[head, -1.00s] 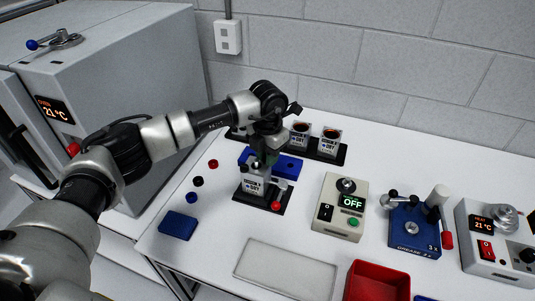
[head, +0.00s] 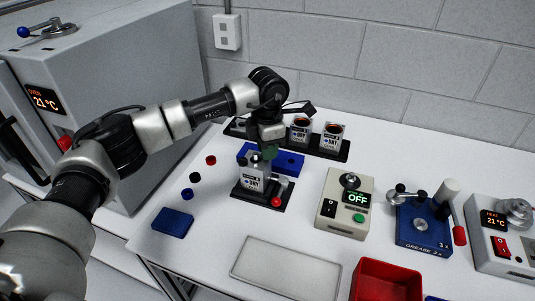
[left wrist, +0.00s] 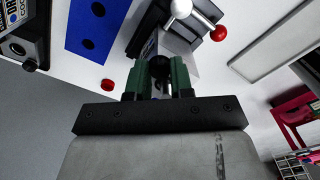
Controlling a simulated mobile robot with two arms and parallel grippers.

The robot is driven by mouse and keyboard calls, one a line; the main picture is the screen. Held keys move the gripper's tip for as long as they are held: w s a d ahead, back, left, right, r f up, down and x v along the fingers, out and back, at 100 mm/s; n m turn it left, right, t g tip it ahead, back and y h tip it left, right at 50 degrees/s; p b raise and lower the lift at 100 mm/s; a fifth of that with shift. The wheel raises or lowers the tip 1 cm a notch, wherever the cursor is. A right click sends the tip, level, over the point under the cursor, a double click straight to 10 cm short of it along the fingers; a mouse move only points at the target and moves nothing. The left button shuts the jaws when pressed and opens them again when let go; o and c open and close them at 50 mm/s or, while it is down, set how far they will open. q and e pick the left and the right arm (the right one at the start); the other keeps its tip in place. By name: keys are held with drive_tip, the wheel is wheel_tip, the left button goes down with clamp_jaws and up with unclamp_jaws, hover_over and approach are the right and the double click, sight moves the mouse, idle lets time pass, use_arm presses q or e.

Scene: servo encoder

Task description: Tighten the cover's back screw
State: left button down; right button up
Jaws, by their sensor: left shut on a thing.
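The servo unit (head: 253,183), a grey box with a "DRY" label, stands upright in a black fixture (head: 240,197) with a red-knobbed lever (head: 277,202). A small dark screw head (head: 243,162) shows at the left of its top. My left gripper (head: 268,153) points down at the back of the unit's top. In the left wrist view its green fingers (left wrist: 159,75) are closed around a small black round part (left wrist: 160,66), which appears to be the back screw. The fingers hide most of that screw, so its seating cannot be told. My right gripper is not in view.
A blue block with holes (head: 290,163) lies just behind the fixture. A black rack (head: 325,148) with several units stands at the back. A beige control box (head: 335,215) reading "OFF" is to the right. A pale tray (head: 285,268) and red bin (head: 385,280) are in front.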

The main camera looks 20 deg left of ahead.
use_arm(q)
drive_tip(key=shift+m+b, duration=0.9)
drive_tip(key=shift+m, duration=0.7)
drive_tip(key=c, duration=1)
unclamp_jaws()
drive_tip(key=shift+o, duration=0.2)
wheel_tip(320, 180, up, 11)
drive_tip(key=b, duration=0.1)
drive_tip(key=shift+b, duration=0.3)
